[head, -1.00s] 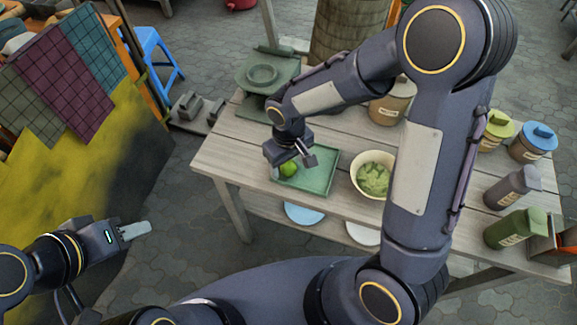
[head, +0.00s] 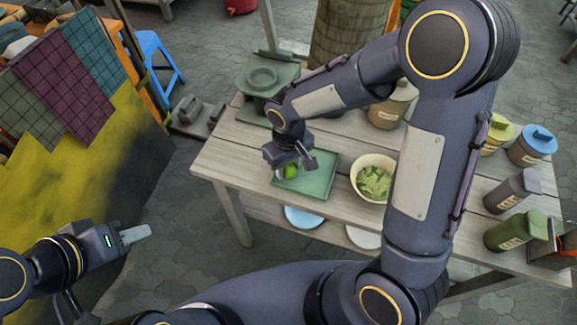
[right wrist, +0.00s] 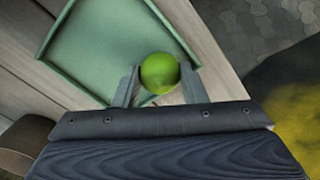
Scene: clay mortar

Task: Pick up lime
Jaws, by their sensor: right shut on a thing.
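The lime (head: 290,171) is a small green ball over the left part of the green tray (head: 318,182) on the wooden table. My right gripper (head: 292,166) reaches down over it and partly covers it in the head view. In the right wrist view the lime (right wrist: 160,73) sits between the two fingers of my right gripper (right wrist: 158,82), which is shut on it. I cannot tell whether the lime still touches the tray. My left gripper (head: 136,234) is away from the table at the lower left; its finger gap does not show clearly.
A cream bowl of green leaves (head: 373,179) stands right of the tray. A green stand (head: 265,78) is at the table's back left. Lidded jars, among them a blue-lidded one (head: 531,146) and a green one (head: 512,231), stand at the right. Blue and white plates lie on the lower shelf.

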